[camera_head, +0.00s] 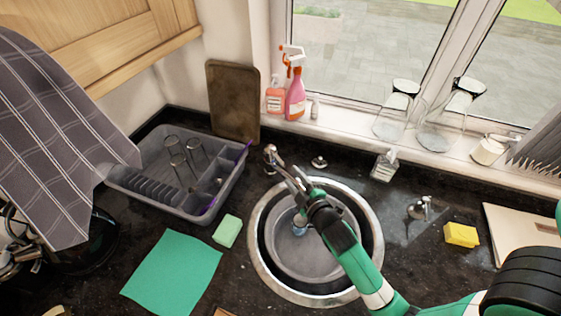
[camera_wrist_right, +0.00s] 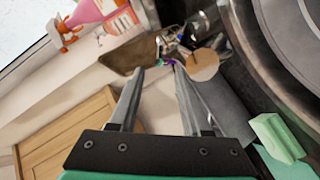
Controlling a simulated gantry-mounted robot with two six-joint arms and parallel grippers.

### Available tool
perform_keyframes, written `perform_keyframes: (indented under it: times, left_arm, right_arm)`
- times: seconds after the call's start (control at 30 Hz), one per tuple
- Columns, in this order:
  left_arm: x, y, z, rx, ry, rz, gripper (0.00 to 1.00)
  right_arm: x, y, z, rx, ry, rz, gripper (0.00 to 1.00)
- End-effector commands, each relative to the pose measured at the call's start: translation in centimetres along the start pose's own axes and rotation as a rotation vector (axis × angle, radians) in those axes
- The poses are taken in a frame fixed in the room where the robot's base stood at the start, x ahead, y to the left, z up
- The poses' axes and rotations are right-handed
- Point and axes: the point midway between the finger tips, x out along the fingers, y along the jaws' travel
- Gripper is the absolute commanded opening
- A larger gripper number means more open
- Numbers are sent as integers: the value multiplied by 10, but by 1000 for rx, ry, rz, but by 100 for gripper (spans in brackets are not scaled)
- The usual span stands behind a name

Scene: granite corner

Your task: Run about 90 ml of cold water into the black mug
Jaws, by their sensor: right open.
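My right gripper (camera_head: 284,172) reaches over the round sink (camera_head: 262,278) from the lower right, with its fingertips close to the chrome tap (camera_head: 270,154) at the sink's back edge. In the right wrist view the two fingers (camera_wrist_right: 158,70) are apart with nothing between them, and chrome parts of the tap (camera_wrist_right: 166,42) show beyond the tips. I cannot tell whether they touch. A small blue-and-silver thing (camera_head: 299,222) lies in the sink, partly behind my gripper. I cannot make out the black mug in either view. My left gripper is out of view.
A grey dish rack (camera_head: 130,182) with several glasses stands left of the sink. A brown board (camera_head: 233,105) leans behind it. A green sponge (camera_head: 227,231) and green cloth (camera_head: 172,275) lie left of the sink, a yellow sponge (camera_head: 461,234) right. Bottles (camera_head: 295,95) and upturned glasses line the sill.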

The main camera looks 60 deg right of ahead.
Motion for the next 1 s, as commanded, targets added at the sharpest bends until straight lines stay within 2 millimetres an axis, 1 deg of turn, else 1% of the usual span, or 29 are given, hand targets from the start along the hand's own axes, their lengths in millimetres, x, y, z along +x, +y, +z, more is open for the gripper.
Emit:
perform_keyframes:
  times: [0.2, 0.3, 0.4, 0.5, 0.57, 0.8, 0.87, 1.0]
  left_arm:
    - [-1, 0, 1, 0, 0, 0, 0]
    - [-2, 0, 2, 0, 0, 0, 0]
    - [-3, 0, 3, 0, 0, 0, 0]
    - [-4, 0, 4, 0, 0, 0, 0]
    - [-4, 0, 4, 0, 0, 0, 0]
    - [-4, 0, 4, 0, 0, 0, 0]
    - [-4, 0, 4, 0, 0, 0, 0]
    - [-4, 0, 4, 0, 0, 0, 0]
  right_arm:
    - [50, 1, 0, 2, 0, 1, 48]
    - [71, 1, -1, 2, 1, 1, 48]
    - [86, 0, 0, 2, 1, 0, 48]
    - [95, 0, -1, 2, 1, 0, 48]
    - [98, 1, -1, 2, 2, 0, 48]
    - [99, 0, -1, 2, 2, 0, 48]
    - [99, 0, -1, 2, 2, 0, 39]
    - [99, 0, -1, 2, 2, 0, 14]
